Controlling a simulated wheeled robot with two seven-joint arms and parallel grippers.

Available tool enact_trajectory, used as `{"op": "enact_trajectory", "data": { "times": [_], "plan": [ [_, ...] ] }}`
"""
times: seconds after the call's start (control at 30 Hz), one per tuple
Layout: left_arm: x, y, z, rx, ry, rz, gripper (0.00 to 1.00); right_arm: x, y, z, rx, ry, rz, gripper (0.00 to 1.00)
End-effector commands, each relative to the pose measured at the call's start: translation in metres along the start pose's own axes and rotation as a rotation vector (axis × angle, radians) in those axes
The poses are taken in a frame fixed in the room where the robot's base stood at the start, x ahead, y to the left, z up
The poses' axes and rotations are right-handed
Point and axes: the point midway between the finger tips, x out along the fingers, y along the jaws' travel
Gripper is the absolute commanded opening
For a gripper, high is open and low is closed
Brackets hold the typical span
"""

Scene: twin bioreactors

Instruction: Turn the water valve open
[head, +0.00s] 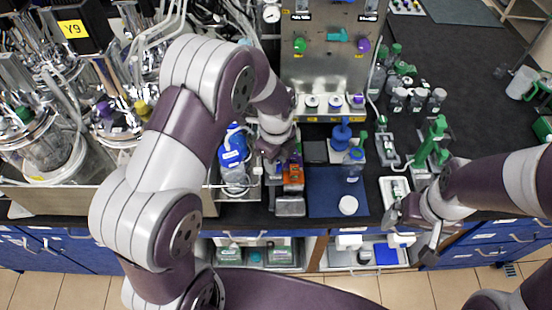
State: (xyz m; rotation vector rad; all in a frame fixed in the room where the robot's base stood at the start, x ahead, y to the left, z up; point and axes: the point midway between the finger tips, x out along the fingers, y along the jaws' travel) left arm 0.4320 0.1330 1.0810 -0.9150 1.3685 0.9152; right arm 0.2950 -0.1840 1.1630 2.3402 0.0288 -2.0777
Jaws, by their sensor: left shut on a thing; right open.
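A metal panel (328,75) stands at the back centre. It carries a green knob (300,45), a teal handle (338,35) and a purple knob (363,45). I cannot tell which of them, if any, is the water valve. My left gripper (280,153) points down over the bench, in front of and below the panel, apart from these knobs. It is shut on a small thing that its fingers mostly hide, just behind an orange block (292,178). My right gripper (412,225) is open and empty at the bench's front edge, right of centre.
Glass vessels with tubing (50,145) crowd the left. A blue mat (325,195) bears a white lid (348,205). Green-topped bottles and a green stand (432,145) are at right. The dark bench (470,90) is clear at back right.

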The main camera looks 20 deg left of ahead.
Motion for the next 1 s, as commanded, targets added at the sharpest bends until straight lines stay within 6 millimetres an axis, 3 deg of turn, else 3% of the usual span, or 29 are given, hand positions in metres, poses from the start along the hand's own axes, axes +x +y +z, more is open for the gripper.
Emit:
{"op": "enact_trajectory", "data": {
  "times": [1.0],
  "plan": [
    [0.0004,0.0006,0.0004,-0.905,-0.001,0.002,0.03,-0.0048,0.0,-0.0006,0.0,0.0,0.0,1.0]
  ]
}}
